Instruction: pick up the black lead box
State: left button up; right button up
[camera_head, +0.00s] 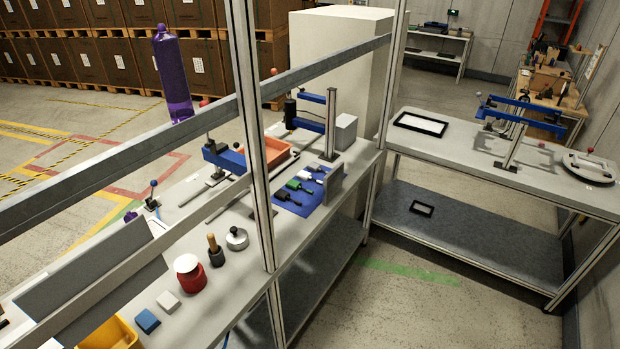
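I cannot surely pick out the black lead box. A small black-rimmed rectangular item (422,209) lies on the dark lower shelf of the right bench; it is too small to tell whether it is a box. A larger black-rimmed flat item with a pale inside (421,125) lies on top of that bench. Several dark, green and white handled items (299,186) lie on a blue mat (289,206) on the left bench. Neither of my grippers shows in the head view.
Metal posts and a slanting rail (200,121) cross the view before the left bench. That bench holds an orange bin (262,153), a red container (189,278) and a yellow bin (109,335). A purple bottle-shaped thing (172,80) shows behind the rail. Open floor (420,300) lies between the benches.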

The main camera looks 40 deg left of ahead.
aim_at(282, 195)
jog(key=i, duration=2.55)
jog(key=u, duration=3.65)
jog(key=i, duration=0.15)
jog(key=u, duration=0.1)
